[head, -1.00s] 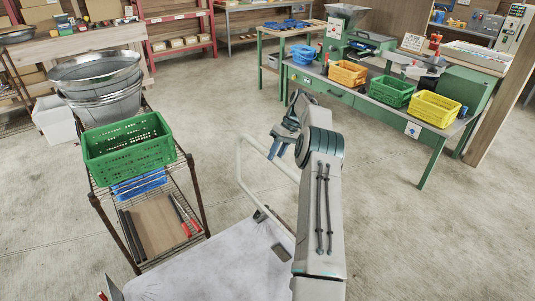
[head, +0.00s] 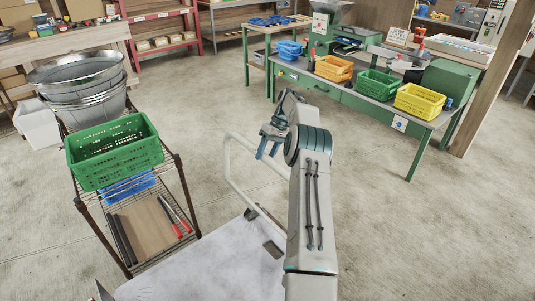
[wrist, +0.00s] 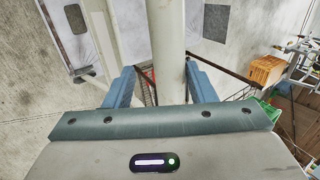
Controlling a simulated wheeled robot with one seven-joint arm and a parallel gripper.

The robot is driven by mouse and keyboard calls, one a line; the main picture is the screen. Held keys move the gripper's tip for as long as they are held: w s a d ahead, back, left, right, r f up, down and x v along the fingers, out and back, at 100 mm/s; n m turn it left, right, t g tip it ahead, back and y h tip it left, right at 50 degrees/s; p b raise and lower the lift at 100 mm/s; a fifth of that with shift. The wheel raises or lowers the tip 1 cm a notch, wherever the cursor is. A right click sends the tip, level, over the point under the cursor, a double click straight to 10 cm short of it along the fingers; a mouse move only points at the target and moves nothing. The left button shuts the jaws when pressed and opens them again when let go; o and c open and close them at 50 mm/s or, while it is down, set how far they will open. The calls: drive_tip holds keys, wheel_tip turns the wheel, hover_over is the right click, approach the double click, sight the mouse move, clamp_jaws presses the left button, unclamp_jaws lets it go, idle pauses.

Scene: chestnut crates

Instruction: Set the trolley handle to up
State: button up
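The trolley is a flat pale deck (head: 195,268) at the bottom of the head view. Its white tubular handle (head: 231,170) rises from the deck's far edge and looks raised at a slant; its exact angle is hard to tell. My gripper (head: 268,150) is at the handle's upper part, on its right side. In the wrist view, the two blue fingers of my gripper (wrist: 160,75) stand apart on either side of a white handle tube (wrist: 168,40). The right finger is close to the tube, with a gap at the left finger. Contact is unclear.
A wire rack (head: 80,205) with a green crate (head: 115,155) and metal tubs (head: 85,90) stands left of the trolley. A green workbench (head: 350,100) with coloured crates is at the back right. Concrete floor is free on the right.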

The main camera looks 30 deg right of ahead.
drive_tip(key=shift+r, duration=0.1)
drive_tip(key=p+v, duration=0.7)
drive_tip(key=shift+p, duration=0.3)
drive_tip(key=shift+r+p, duration=0.15)
drive_tip(key=shift+p, duration=0.9)
drive_tip(key=shift+d, duration=0.1)
